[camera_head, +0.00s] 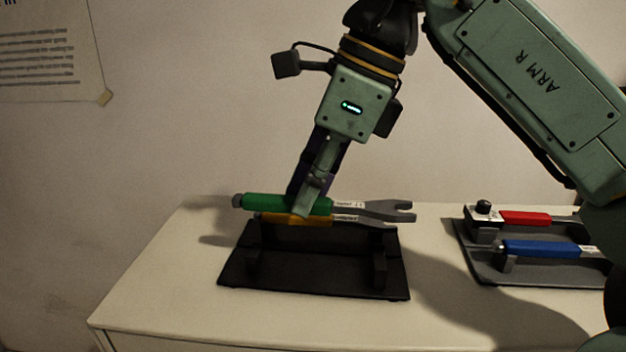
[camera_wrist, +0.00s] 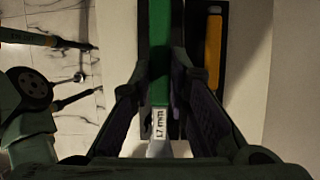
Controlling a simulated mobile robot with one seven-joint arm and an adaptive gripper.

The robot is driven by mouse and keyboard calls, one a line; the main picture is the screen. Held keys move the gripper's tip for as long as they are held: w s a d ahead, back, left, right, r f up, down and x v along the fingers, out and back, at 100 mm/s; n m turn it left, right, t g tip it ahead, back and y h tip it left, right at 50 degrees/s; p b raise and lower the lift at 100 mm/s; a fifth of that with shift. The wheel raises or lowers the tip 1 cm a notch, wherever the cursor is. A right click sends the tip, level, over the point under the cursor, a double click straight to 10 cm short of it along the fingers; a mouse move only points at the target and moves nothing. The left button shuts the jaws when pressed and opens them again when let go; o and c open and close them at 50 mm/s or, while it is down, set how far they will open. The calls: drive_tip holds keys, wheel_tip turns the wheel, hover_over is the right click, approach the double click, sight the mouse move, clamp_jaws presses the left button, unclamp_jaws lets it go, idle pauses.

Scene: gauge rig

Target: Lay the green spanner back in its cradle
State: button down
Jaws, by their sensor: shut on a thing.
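The green spanner (camera_head: 290,204) has a green handle and a grey open jaw pointing right in the head view. My gripper (camera_head: 308,208) is shut on its handle and holds it roughly level above the black cradle (camera_head: 318,278). In the wrist view the green handle (camera_wrist: 159,60) runs between my fingers (camera_wrist: 160,105), with a white label reading 17 mm. The cradle is a dark base with upright supports; its front supports look empty. An orange-yellow spanner (camera_head: 295,220) lies across the cradle's rear, just below the green one in the head view. It also shows in the wrist view (camera_wrist: 213,50).
A second rack (camera_head: 490,277) stands to the right, holding a red-handled spanner (camera_head: 525,218) and a blue-handled spanner (camera_head: 540,249). The white tabletop (camera_head: 170,300) is clear left of the cradle and in front of it. My arm's shadow darkens the right side.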

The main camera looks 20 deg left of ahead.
drive_tip(key=shift+a, duration=0.1)
drive_tip(key=shift+f+b, duration=1.7)
drive_tip(key=shift+f, duration=1)
drive_tip(key=shift+f, duration=0.8)
drive_tip(key=c, duration=1.4)
unclamp_jaws()
drive_tip(key=shift+c, duration=0.2)
drive_tip(key=v, duration=1.2)
